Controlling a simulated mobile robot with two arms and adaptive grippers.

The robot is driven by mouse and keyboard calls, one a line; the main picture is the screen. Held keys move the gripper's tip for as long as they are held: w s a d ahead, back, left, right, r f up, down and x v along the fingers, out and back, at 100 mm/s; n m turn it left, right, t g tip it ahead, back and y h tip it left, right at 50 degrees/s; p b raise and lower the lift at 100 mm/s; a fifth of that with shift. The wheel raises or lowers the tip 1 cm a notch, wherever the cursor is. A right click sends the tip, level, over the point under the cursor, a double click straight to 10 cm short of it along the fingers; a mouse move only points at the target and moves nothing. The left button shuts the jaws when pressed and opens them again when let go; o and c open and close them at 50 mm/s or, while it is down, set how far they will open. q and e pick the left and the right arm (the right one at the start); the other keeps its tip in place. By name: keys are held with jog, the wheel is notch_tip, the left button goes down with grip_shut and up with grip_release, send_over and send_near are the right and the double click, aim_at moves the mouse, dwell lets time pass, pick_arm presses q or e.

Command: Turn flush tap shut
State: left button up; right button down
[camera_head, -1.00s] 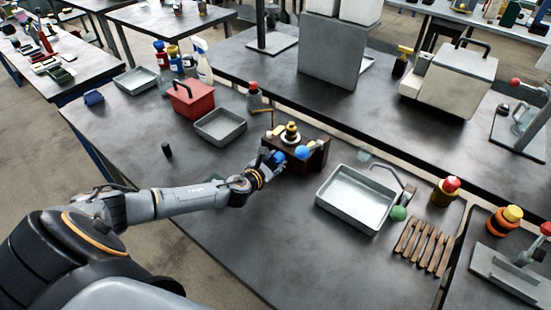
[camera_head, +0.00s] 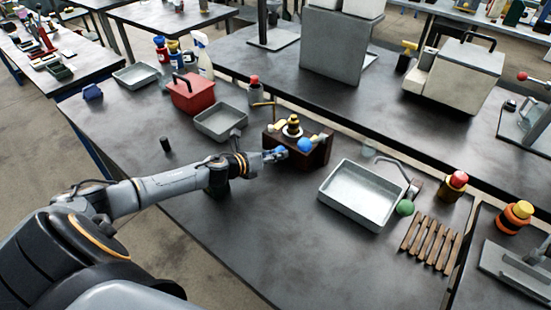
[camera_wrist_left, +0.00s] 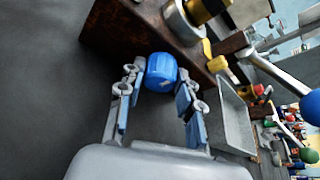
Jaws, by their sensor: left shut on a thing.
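A dark brown box (camera_head: 290,160) stands on the grey workbench, with a black-and-yellow fitting (camera_head: 293,126) on top and small yellow handles (camera_wrist_left: 216,64) beside it. My left gripper (camera_head: 275,155) is at the box's front left side. In the left wrist view its fingers (camera_wrist_left: 157,95) are on either side of a blue knob (camera_wrist_left: 161,72) and shut on it; the knob sits against the box. A separate blue ball (camera_head: 304,145) on a pale lever is at the box's right; the ball also shows at the wrist view's right edge (camera_wrist_left: 310,108). The frames do not label the flush tap. My right gripper is out of view.
A metal tray (camera_head: 350,195) lies right of the box, near a green ball (camera_head: 405,207) and a wooden rack (camera_head: 430,241). Another tray (camera_head: 218,124) and a red box (camera_head: 192,94) are behind left. The bench front is clear.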

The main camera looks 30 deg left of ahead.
pick_arm(q)
jog(key=shift+n+h+b, duration=0.3)
jog(key=shift+n+b, duration=0.05)
jog(key=shift+n, duration=0.05)
dwell(0.4)
jog(key=o, duration=1.2)
jog(key=shift+c, duration=0.2)
notch_tip(320, 180, up, 10)
